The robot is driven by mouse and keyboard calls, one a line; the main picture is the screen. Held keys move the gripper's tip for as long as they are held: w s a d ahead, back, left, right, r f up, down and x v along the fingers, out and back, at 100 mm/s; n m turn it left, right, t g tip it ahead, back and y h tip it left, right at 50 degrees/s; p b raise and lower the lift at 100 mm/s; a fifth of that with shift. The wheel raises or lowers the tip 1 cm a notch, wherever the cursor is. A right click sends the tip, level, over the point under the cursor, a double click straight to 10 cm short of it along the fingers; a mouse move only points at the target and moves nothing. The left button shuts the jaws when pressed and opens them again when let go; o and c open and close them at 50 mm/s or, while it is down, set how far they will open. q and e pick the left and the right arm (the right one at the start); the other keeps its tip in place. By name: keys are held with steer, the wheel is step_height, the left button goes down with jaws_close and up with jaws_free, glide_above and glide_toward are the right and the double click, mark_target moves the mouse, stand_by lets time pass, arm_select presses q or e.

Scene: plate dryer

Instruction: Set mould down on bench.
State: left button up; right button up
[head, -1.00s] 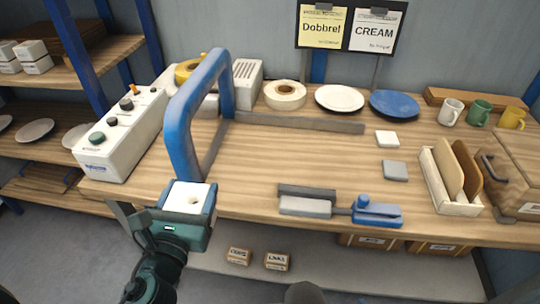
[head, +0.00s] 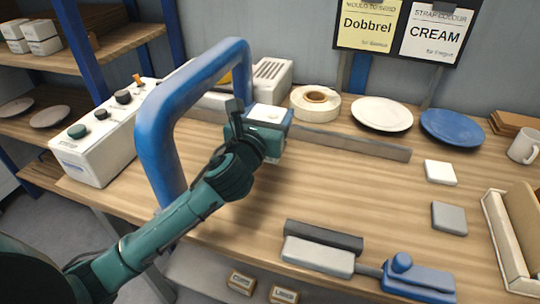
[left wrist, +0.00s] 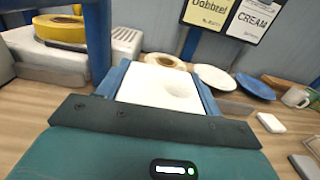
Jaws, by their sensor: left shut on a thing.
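The mould (head: 267,112) is a white block with a shallow round hollow in its top. My left gripper (head: 264,128) is shut on it, with blue sides along the block, and holds it level over the bench (head: 330,185). It is right of the blue arch frame, in front of the long grey bar. In the left wrist view the mould (left wrist: 158,86) fills the middle, between the blue sides. Its underside is hidden, so I cannot tell whether it touches the bench. My right gripper is not in view.
The blue arch (head: 160,130) stands close to my left arm. A tape roll (head: 315,104), white plate (head: 382,113) and blue plate (head: 452,127) lie behind. A blue-handled tool (head: 418,277) lies in front. White (head: 440,172) and grey (head: 449,218) tiles lie right. The middle bench is clear.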

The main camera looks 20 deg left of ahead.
arm_select(q)
steer(key=shift+f+b, duration=0.8)
steer(key=shift+f, duration=2.6)
steer(key=shift+f, duration=0.15)
steer(key=o, duration=1.4)
steer(key=shift+s+f, duration=0.1)
steer(key=shift+c, duration=0.2)
steer(key=shift+r, duration=0.2)
steer(key=s, duration=1.2)
steer(key=shift+a, duration=0.2)
steer(key=shift+f, duration=0.1)
